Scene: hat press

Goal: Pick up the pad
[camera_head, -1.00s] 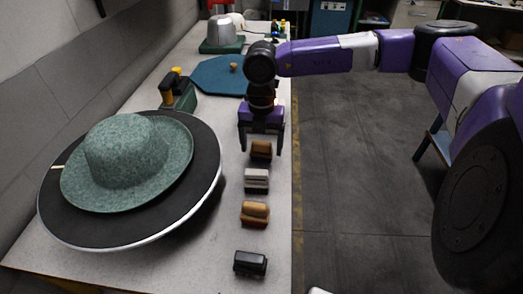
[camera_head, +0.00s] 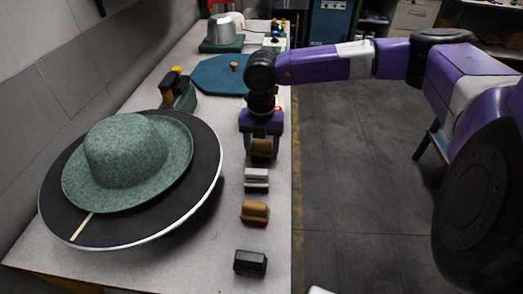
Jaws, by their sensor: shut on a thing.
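A row of small block-shaped pads or brushes lies along the right side of the table. The farthest is a brown pad (camera_head: 261,148). Nearer me are a white-and-grey one (camera_head: 256,179), a tan one with a reddish base (camera_head: 255,212) and a black one (camera_head: 250,262). My gripper (camera_head: 261,151) points down over the brown pad and is shut on it, a finger at each side. The brown pad's top and upper end are partly hidden by the gripper. I cannot tell whether it is clear of the table.
A green felt hat (camera_head: 126,150) sits on a large dark turntable (camera_head: 190,205) with a pale rim at the left. Behind are a green-and-yellow tool (camera_head: 178,92), a blue board (camera_head: 215,75) with a small knob, and a metal dome (camera_head: 222,30). Floor lies right of the table edge.

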